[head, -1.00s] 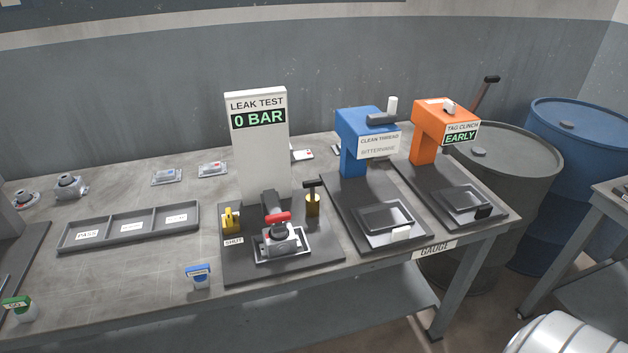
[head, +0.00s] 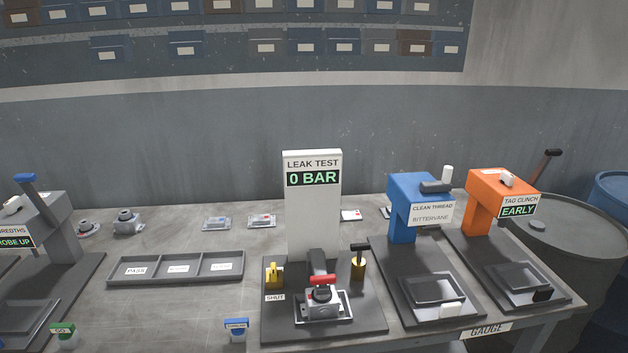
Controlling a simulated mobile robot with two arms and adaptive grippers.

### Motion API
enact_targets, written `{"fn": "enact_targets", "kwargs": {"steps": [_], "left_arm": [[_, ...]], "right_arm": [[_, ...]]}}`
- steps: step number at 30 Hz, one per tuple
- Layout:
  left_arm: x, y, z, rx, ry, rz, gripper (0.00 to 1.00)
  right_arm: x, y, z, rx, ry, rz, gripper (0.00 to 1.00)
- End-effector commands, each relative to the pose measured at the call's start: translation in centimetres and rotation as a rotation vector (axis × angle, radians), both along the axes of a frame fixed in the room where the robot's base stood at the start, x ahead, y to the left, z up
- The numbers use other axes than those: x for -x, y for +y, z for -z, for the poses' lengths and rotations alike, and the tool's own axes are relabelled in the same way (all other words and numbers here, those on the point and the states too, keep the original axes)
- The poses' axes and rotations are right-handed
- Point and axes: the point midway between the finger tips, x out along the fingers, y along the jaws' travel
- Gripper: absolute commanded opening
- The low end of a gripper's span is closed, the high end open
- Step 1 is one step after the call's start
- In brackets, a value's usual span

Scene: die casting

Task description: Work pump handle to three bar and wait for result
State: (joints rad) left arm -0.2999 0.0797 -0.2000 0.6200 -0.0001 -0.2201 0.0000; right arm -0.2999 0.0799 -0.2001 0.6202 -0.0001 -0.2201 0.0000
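The leak test station (head: 313,220) is a white upright panel on a dark base at the bench's middle; its display reads 0 BAR. The pump (head: 358,264) is a brass cylinder with a black T-shaped handle (head: 359,247), at the right of the base. A grey cast part (head: 322,307) sits in the fixture, under a clamp with a red handle (head: 322,280). A yellow valve (head: 274,275) at the left of the base has a SHUT label below it. Neither of my grippers shows in the head view.
Right of the tester stand a blue CLEAN THREAD press (head: 409,209) and an orange TAG CLINCH press (head: 490,203) reading EARLY. A divided tray (head: 175,282) with a PASS label lies left. Blue (head: 236,329) and green (head: 64,334) labelled items stand near the front edge. Drums stand at right.

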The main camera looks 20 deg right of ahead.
Motion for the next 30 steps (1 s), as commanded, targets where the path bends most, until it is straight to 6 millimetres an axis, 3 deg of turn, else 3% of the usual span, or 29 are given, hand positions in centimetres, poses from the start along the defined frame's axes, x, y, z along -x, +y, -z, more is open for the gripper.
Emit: {"fn": "enact_targets", "kwargs": {"steps": [13,21,30], "left_arm": [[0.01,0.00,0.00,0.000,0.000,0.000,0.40],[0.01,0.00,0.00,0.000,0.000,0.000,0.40],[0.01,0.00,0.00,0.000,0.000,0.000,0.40]], "right_arm": [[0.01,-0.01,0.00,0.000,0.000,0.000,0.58],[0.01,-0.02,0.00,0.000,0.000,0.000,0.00],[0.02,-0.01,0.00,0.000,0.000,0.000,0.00]]}}
